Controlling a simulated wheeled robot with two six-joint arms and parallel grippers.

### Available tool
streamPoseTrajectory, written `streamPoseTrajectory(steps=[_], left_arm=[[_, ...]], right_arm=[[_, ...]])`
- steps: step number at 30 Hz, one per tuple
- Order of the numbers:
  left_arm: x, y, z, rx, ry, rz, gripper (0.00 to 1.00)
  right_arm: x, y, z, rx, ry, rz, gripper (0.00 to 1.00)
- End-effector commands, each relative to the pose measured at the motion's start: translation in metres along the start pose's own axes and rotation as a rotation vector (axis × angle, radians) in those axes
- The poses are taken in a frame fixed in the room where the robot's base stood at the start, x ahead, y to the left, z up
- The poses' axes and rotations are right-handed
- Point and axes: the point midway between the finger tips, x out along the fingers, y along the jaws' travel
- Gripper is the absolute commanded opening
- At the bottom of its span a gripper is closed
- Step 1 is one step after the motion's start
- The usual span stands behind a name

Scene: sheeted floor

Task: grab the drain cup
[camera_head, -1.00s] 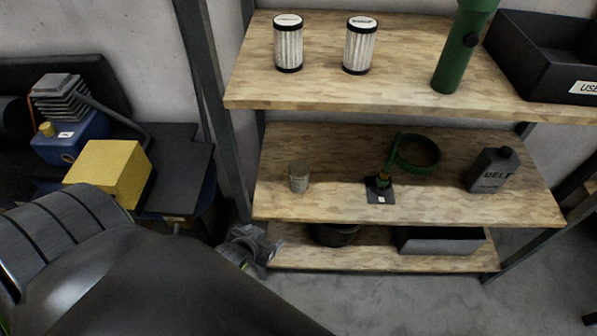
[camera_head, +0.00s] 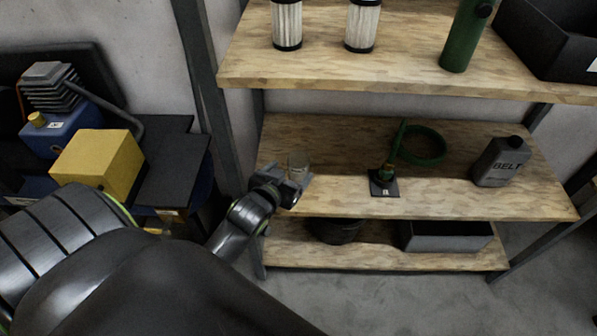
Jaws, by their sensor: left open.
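My right gripper is not in view.
On the middle shelf, a green hose on a dark base (camera_head: 384,183) and a grey BELT bottle (camera_head: 499,162) stand to the right. White filters (camera_head: 287,22) and a green cylinder (camera_head: 465,35) are on the upper shelf. A shelf post (camera_head: 205,90) rises at left.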

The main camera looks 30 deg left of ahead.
Motion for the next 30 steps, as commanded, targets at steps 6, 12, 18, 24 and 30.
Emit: streamPoseTrajectory(steps=[6, 12, 18, 24, 30], left_arm=[[0.025, 0.0, 0.0, 0.0, 0.0, 0.0, 0.77], [0.038, -0.001, -0.004, 0.001, 0.001, 0.0, 0.77], [0.066, -0.001, -0.011, 0.0, -0.001, 0.0, 0.77], [0.078, -0.001, -0.011, 0.0, -0.001, 0.0, 0.77], [0.078, -0.001, -0.012, -0.001, -0.001, 0.0, 0.77]], right_arm=[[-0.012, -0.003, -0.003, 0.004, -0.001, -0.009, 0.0], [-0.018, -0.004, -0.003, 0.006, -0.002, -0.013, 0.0], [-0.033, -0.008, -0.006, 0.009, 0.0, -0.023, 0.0], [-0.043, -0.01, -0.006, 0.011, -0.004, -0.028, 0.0], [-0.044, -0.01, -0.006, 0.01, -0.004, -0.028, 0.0]])
